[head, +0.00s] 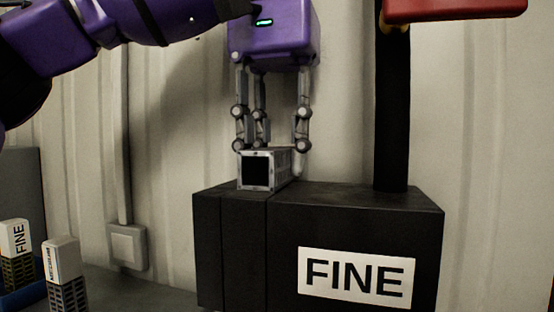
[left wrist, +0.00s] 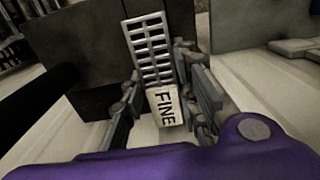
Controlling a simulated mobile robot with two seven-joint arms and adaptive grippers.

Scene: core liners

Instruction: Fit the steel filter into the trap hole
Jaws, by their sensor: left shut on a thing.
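The steel filter (head: 255,170) is in my left gripper (head: 271,147), whose fingers point down and are closed on its sides. It lies roughly level, with a dark square end framed in metal turned towards the head camera. In the left wrist view its slotted face and white FINE label (left wrist: 164,106) show between the fingers of the left gripper (left wrist: 162,108). The filter is at the top of a black box labelled FINE (head: 355,230); I cannot tell whether it touches. No trap hole is clearly visible. My right gripper is not in view.
Two more slotted filters with white tops, one marked FINE (head: 16,240) and one nearer (head: 63,265), stand at the lower left. A black post (head: 391,110) rises from the box's right part, under a red part (head: 450,9). A ribbed pale wall (head: 490,140) stands close behind.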

